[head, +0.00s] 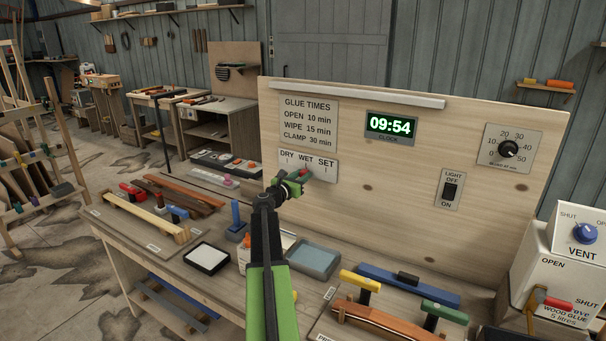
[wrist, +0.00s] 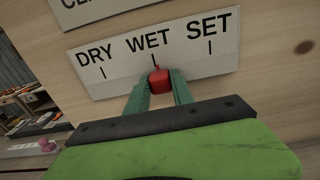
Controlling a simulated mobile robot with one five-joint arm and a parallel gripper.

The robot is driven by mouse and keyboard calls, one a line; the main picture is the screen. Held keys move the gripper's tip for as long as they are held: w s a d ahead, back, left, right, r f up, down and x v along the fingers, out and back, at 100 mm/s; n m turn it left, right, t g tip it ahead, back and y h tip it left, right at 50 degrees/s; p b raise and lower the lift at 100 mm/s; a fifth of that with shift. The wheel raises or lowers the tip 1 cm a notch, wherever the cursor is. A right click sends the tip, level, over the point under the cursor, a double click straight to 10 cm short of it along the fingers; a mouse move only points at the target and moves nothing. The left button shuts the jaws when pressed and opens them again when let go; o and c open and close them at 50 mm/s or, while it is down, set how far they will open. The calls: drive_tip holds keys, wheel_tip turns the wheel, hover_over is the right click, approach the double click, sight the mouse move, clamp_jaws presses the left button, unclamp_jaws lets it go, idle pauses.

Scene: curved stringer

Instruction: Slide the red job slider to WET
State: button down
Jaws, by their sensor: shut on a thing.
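The red job slider (wrist: 159,80) sits under the WET mark on the white DRY/WET/SET label plate (wrist: 115,62) in the wrist view. My gripper (wrist: 160,88) is shut on the slider, with one green finger on each side of it. In the head view the label plate (head: 325,166) is on the upright wooden board, below the glue times sign. My gripper (head: 303,173) reaches it there, and the slider shows as a small red spot (head: 304,172) between the fingers. The slider's lower part is hidden by my gripper.
The board also carries a clock (head: 390,127), a timer dial (head: 507,149) and a light switch (head: 449,190). The bench below holds a grey tray (head: 314,260), a white pad (head: 207,257) and clamps. A glue container (head: 555,290) stands at the right.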

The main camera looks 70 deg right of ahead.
drive_tip(key=c, duration=1.1)
unclamp_jaws()
drive_tip(key=shift+s+d, duration=0.15)
drive_tip(key=a, duration=0.6)
drive_tip(key=w+a, duration=0.1)
drive_tip(key=a, duration=0.4)
drive_tip(key=w+a, duration=0.1)
drive_tip(key=a, duration=0.5)
drive_tip(key=shift+w+a, duration=0.25)
drive_tip(key=shift+a, duration=0.05)
drive_tip(key=shift+w, duration=0.1)
